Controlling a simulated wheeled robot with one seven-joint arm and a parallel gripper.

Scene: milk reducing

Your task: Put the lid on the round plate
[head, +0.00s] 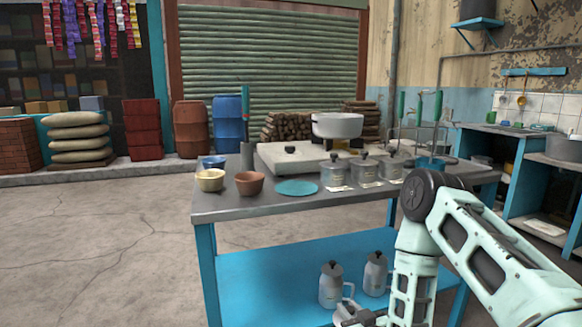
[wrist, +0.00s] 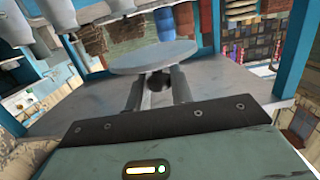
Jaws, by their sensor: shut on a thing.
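The round plate (head: 297,188) is a flat teal disc on the front part of the tabletop. In the wrist view, a pale grey disc-shaped lid (wrist: 153,56) stands just beyond my fingertips. My gripper (wrist: 157,88) is shut on the lid's dark knob (wrist: 156,80), between the two fingers. In the head view, my gripper (head: 352,313) is low, by the lower shelf and well below the plate.
The table (head: 240,209) holds a yellow bowl (head: 210,180) and a brown bowl (head: 249,183) left of the plate. Several lidded canisters (head: 335,176) stand close on its right. Two jugs (head: 331,287) stand on the blue lower shelf (head: 260,285), near my gripper.

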